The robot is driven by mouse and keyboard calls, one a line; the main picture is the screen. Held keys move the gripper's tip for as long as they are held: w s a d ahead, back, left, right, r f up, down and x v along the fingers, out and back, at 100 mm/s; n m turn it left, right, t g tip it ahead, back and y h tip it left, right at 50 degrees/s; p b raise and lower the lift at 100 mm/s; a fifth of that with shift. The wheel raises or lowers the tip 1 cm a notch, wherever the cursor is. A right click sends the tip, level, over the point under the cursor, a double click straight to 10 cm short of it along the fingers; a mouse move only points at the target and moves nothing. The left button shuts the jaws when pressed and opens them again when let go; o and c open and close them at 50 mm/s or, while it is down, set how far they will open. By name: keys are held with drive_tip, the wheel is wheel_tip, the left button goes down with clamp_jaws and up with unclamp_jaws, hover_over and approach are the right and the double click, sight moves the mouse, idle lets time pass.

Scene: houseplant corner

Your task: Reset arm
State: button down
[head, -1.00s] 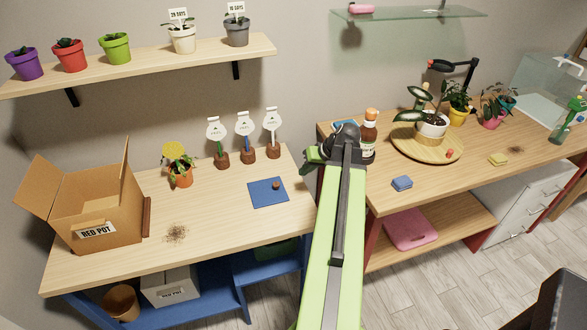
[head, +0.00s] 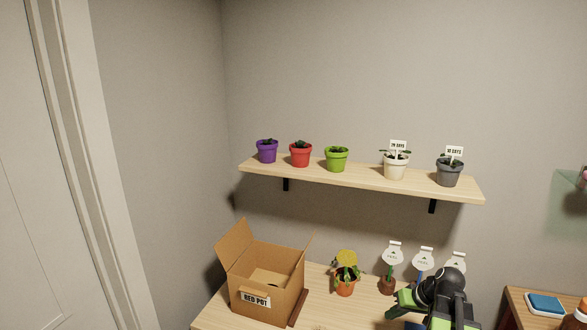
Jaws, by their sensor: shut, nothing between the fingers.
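My gripper (head: 436,290) shows at the lower right of the head view, black with green parts. It is shut and holds nothing. It is in front of the plant markers on the table, and part of the arm is cut off by the bottom edge.
A wall shelf (head: 330,172) holds purple, red, green, cream and grey pots. On the wooden table (head: 215,312) stand an open box (head: 265,285) labelled RED POT, an orange pot (head: 345,287) with a yellow tag and several white markers (head: 392,254). A blue-and-white item (head: 546,304) lies at right.

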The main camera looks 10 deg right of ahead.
drive_tip(key=w+a+f+n+g, duration=0.2)
drive_tip(key=a+n+g, duration=0.15)
drive_tip(key=a, duration=1.85)
drive_tip(key=s+a+f+m+g+h, duration=0.1)
drive_tip(key=s+a+m+h, duration=0.1)
drive_tip(key=s, duration=0.3)
drive_tip(key=shift+s+a+f+h, duration=0.3)
drive_tip(key=shift+a+h, duration=0.35)
drive_tip(key=shift+h, duration=0.15)
drive_tip(key=shift+d+r+g, duration=0.1)
drive_tip(key=shift+g, duration=0.15)
